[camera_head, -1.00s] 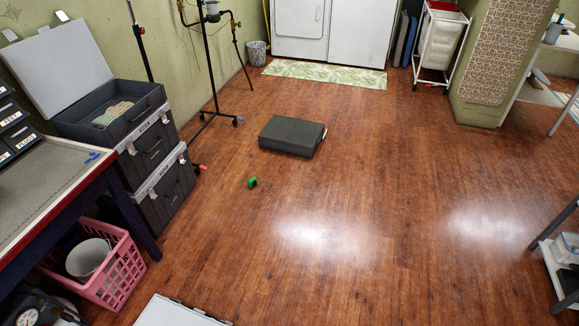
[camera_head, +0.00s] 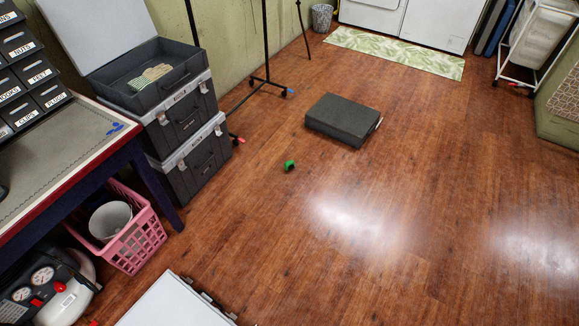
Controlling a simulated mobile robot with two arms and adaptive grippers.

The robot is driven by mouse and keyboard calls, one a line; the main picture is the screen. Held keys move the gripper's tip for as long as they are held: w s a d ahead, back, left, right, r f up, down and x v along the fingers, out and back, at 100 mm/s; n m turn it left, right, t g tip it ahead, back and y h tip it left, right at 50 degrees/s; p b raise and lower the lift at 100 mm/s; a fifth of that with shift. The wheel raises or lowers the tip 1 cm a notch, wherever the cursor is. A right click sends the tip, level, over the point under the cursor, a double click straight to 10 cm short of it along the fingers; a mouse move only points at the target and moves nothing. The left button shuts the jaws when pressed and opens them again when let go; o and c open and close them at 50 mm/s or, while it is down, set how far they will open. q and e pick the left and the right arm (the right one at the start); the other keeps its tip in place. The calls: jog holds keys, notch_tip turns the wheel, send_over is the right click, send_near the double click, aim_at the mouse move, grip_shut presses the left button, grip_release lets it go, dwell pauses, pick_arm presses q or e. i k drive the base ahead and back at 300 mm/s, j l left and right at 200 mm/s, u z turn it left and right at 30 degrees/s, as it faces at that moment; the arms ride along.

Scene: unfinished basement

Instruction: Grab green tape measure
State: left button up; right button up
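A small green and black tape measure (camera_head: 289,165) lies on the wooden floor, near the middle of the head view. It is in front of and to the left of a dark grey case (camera_head: 343,119) that lies flat on the floor. Nothing touches the tape measure. Neither of my grippers shows in the head view.
Stacked grey toolboxes (camera_head: 190,140) stand against the left wall, beside a workbench (camera_head: 65,165) with labelled bins. A pink basket (camera_head: 138,242) and an air compressor (camera_head: 52,290) sit below. A white case lid (camera_head: 176,303) lies in front. Floor on the right is clear.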

aim_at(288, 165)
jog(key=i+l, duration=0.15)
jog(key=l, duration=0.2)
jog(key=i+l+u, duration=0.15)
jog(key=l, duration=0.2)
jog(key=i+l, duration=0.15)
jog(key=l, duration=0.25)
jog(key=i+l+u, duration=0.1)
jog(key=l, duration=0.25)
